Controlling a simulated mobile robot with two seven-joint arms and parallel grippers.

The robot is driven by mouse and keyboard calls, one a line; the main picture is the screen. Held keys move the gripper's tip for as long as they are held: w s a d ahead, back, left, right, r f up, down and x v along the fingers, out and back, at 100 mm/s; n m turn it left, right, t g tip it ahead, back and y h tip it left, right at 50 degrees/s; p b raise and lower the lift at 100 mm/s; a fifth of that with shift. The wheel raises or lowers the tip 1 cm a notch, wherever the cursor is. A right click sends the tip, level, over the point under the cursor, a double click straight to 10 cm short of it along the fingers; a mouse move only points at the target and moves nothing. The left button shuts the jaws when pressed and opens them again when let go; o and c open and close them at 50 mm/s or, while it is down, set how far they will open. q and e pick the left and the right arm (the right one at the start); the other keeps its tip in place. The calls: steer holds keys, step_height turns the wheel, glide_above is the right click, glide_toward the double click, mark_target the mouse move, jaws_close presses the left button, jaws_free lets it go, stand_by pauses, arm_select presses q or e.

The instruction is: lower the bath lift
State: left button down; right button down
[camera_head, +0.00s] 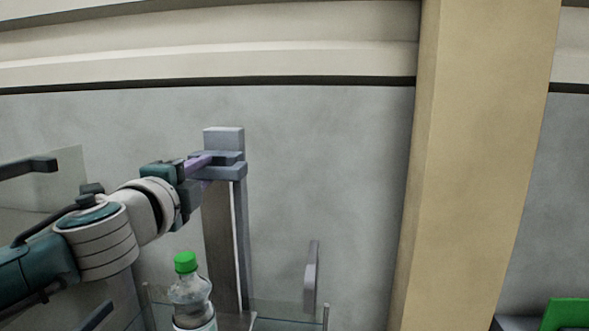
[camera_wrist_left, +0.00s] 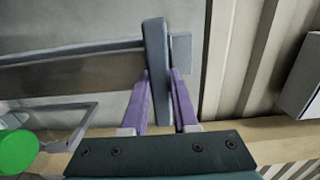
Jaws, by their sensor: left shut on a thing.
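The lift's post (camera_head: 241,245) stands upright against the grey wall, with grey blocks at its top. One flat grey bar (camera_head: 229,157) sticks out there towards my left gripper (camera_head: 204,164). My left gripper's purple fingers are shut on this bar. In the left wrist view the bar (camera_wrist_left: 155,60) lies between the fingertips (camera_wrist_left: 161,80), one finger on each side. The lower end of the lift is partly hidden at the bottom of the head view. My right gripper is not in view.
A clear bottle with a green cap (camera_head: 186,262) stands below my left gripper, by a clear-walled tank (camera_head: 290,311). A grey upright handle (camera_head: 311,277) is right of the post. A tan pillar (camera_head: 475,165) stands further right, with a green object (camera_head: 568,314) beyond it.

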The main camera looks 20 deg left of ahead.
mark_target(191, 329)
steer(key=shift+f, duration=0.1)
